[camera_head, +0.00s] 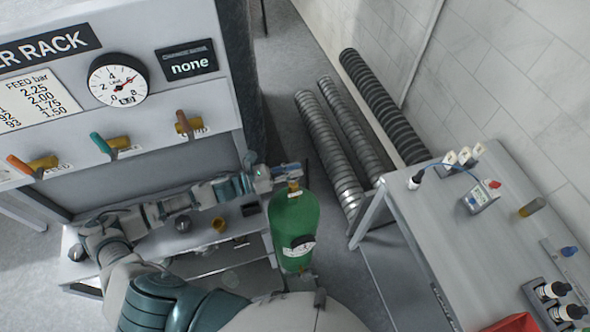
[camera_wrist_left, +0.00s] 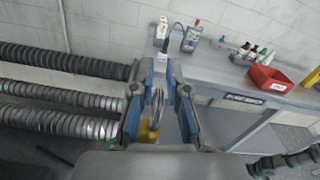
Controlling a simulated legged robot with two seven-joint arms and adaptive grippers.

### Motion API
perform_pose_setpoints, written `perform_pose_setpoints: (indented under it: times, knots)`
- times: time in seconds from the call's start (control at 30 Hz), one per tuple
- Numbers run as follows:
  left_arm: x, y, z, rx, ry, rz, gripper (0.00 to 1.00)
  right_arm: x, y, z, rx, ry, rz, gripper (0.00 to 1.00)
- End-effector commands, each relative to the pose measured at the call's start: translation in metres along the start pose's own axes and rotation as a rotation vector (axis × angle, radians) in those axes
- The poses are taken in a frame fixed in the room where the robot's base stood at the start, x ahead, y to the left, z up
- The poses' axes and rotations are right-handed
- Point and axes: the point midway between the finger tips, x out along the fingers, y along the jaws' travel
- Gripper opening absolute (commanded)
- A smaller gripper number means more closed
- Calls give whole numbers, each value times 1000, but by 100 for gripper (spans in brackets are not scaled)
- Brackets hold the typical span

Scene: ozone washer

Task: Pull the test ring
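My left gripper (camera_head: 289,170) is at that fitting. In the left wrist view, a thin metal ring (camera_wrist_left: 156,103) stands edge-on above the brass fitting (camera_wrist_left: 148,133). My left gripper's blue-padded fingers (camera_wrist_left: 160,80) are apart on either side of the ring, with gaps visible. The ring is too small to make out in the head view. My right gripper is not in view.
A rack panel with a gauge (camera_head: 119,80) and several coloured valve levers (camera_head: 116,146) is at left. Ribbed hoses (camera_head: 385,105) lean behind the cylinder. A grey bench (camera_head: 480,235) at right holds a small meter (camera_head: 481,197), bottles and a red bin (camera_wrist_left: 270,79).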

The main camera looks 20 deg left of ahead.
Motion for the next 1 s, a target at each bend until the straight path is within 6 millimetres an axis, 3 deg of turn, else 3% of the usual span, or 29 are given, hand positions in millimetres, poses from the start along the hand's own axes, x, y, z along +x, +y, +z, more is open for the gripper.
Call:
perform_pose_setpoints:
  times: [0.1,0.23,0.37,0.47,0.8,1.0]
  knots:
    - [-1,0,0,2,3,3,33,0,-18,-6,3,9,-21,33]
    - [2,-1,-1,3,7,7,33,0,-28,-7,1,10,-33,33]
    - [3,-1,-2,4,11,9,33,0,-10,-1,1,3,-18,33]
    - [-4,0,-3,3,11,11,33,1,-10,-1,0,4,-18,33]
    - [-73,5,-5,-3,8,10,33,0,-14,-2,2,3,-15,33]
    - [-104,5,-4,-3,6,7,33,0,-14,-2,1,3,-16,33]
